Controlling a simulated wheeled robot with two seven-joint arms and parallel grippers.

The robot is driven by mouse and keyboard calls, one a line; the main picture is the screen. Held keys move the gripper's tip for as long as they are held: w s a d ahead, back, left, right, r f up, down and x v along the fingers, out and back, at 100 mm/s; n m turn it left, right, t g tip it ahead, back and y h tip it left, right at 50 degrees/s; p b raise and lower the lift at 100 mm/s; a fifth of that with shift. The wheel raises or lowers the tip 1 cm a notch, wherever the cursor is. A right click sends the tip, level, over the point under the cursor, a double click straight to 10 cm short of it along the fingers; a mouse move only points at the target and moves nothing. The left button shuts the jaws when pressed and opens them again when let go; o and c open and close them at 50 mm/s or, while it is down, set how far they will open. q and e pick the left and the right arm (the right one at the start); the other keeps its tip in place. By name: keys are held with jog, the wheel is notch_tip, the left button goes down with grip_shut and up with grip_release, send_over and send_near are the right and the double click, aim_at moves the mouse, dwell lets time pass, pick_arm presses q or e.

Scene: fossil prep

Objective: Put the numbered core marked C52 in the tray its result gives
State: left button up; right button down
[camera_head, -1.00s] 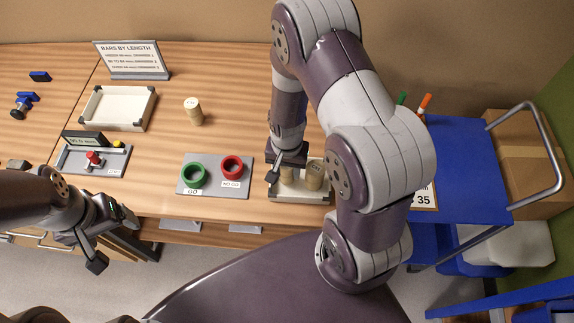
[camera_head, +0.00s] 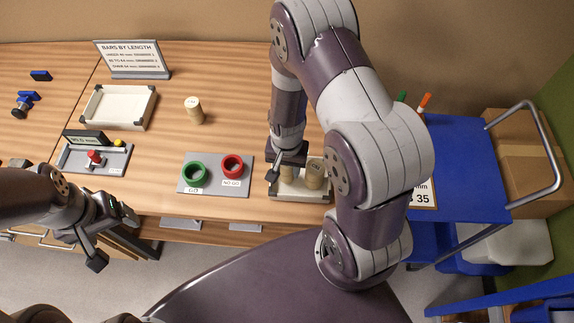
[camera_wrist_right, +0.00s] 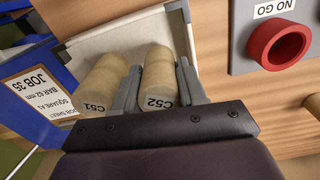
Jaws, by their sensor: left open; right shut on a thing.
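The core marked C52 (camera_wrist_right: 158,78) is a tan cylinder in the right wrist view. My right gripper (camera_wrist_right: 160,86) has a finger on each side of it and is shut on it. The core marked C51 (camera_wrist_right: 103,82) stands beside it, outside the fingers. In the head view my right gripper (camera_head: 287,158) is at the white tray (camera_head: 300,197), and C51 (camera_head: 314,176) shows to its right. I cannot tell whether C52 is clear of the tray floor. My left gripper (camera_head: 112,238) is open and empty, in front of the table edge at the left.
A board holds a green GO ring (camera_head: 194,174) and a red NO GO ring (camera_head: 232,167). A gauge with a display (camera_head: 95,158) stands left. An empty white tray (camera_head: 118,108), a lone core (camera_head: 194,110) and a BARS BY LENGTH sign (camera_head: 132,60) are behind.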

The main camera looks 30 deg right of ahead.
jog(key=shift+f+b, duration=0.4)
jog(key=shift+f, duration=0.3)
dwell(0.4)
jog(key=c, duration=0.5)
grip_release()
jog(key=shift+c, duration=0.2)
notch_tip(320, 180, up, 8)
jog(key=p, duration=0.7)
jog(key=shift+f, duration=0.2)
jog(key=shift+s+f, duration=0.1)
jog(key=shift+f, duration=0.15)
